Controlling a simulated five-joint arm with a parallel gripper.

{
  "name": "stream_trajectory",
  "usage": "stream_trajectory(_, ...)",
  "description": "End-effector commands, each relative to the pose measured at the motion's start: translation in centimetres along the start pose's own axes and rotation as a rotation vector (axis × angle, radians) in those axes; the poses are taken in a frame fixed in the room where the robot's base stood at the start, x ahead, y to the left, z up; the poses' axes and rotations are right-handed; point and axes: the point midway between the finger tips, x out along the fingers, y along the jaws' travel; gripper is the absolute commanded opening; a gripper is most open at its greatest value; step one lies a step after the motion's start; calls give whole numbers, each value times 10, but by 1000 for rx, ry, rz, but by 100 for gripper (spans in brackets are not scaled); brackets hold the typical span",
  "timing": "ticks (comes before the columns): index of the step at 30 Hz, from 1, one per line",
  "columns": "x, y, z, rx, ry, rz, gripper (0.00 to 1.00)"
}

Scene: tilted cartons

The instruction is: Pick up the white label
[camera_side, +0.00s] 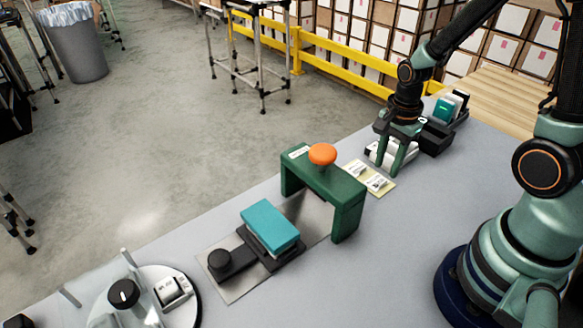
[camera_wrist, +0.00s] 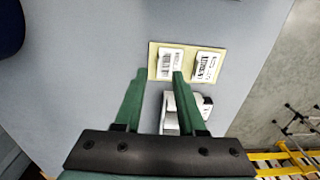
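Two white labels with black printing lie on a pale yellow sheet (camera_wrist: 189,63). In the wrist view the left label (camera_wrist: 169,61) is just beyond my fingertips, and the right label (camera_wrist: 208,65) is to the right of them. In the side view the labels (camera_side: 378,182) are on the table beside my gripper (camera_side: 387,171). My gripper is open, with its green fingers apart; its tips also show in the wrist view (camera_wrist: 159,74). I see nothing held between them. The exact height of the fingertips above the table is unclear.
A white object (camera_wrist: 202,105) lies behind the fingers, partly hidden. A dark holder (camera_side: 436,138) stands beyond my gripper. A green arch (camera_side: 347,207) with an orange knob (camera_side: 322,154) stands near the sheet. A teal-topped block (camera_side: 270,224) and a round dispenser (camera_side: 124,294) are further left.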

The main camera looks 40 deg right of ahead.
Motion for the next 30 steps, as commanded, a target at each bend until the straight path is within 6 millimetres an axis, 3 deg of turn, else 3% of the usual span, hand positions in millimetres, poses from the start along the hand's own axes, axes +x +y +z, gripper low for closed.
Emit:
stream_trajectory(15, 49, 2, 2, -1, -1, 2, 39)
stream_trajectory(24, 52, 1, 2, -1, 0, 0, 39)
stream_trajectory(25, 52, 1, 2, -1, 0, 0, 36)
stream_trajectory(27, 52, 1, 2, -1, 0, 0, 9)
stream_trajectory(28, 52, 1, 2, -1, 0, 0, 0)
stream_trajectory(30, 52, 1, 2, -1, 0, 0, 0)
